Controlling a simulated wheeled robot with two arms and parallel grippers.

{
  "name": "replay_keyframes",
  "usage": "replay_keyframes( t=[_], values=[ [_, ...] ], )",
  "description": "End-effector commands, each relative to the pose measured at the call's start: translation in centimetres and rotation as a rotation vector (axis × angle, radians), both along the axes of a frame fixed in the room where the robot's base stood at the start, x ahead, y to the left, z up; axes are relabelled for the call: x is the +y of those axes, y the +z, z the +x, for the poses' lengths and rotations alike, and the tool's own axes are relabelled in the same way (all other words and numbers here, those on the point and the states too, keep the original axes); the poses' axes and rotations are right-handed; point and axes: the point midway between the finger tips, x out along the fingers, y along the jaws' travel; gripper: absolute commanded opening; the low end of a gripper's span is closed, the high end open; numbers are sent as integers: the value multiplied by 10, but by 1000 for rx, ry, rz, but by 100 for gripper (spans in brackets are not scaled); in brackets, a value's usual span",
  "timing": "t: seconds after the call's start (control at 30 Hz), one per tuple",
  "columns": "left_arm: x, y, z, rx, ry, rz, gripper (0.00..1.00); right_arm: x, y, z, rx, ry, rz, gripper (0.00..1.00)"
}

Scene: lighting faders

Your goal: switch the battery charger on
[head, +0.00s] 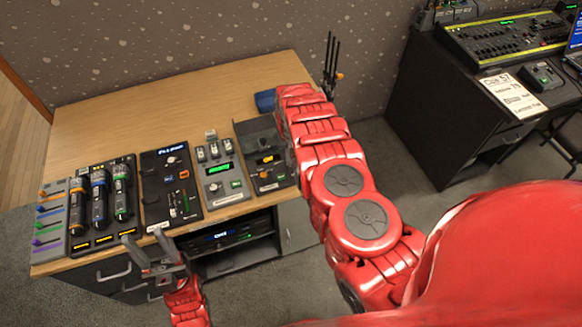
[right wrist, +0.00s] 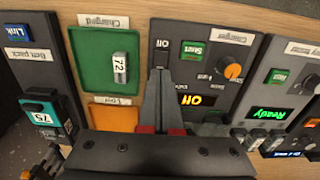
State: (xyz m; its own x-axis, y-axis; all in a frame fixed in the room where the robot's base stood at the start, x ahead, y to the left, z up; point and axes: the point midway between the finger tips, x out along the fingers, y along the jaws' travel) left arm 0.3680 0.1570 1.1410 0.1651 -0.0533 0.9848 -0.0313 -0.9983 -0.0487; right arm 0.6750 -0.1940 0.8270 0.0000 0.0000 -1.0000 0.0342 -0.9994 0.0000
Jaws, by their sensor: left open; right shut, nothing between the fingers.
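The battery charger (right wrist: 215,65) is a dark grey panel in the right wrist view, with a "Charger" label, a green Start button (right wrist: 193,48), an orange knob (right wrist: 233,72) and an orange display (right wrist: 197,99) reading "Off". In the head view the charger (head: 243,133) stands at the right end of the panel row, partly behind my right arm. My left gripper (head: 160,262) is open in front of the desk.
Beside the charger, a green "Charged" tray (right wrist: 91,75) holds a battery (right wrist: 120,68) marked 72. An orange tray (right wrist: 113,116) lies behind it. A belt pack panel (right wrist: 28,70) is at the far left. Microphones and faders fill the desk's left side (head: 100,200); its back (head: 130,115) is clear.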

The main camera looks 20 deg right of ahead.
Motion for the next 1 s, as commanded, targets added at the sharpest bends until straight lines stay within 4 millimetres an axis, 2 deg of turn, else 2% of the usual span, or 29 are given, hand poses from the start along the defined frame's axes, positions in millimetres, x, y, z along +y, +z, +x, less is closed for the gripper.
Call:
replay_keyframes(
  t=[1.0],
  values=[
    [0,-5,0,0,0,0,50,0,-7,0,0,0,0,0]
  ],
)
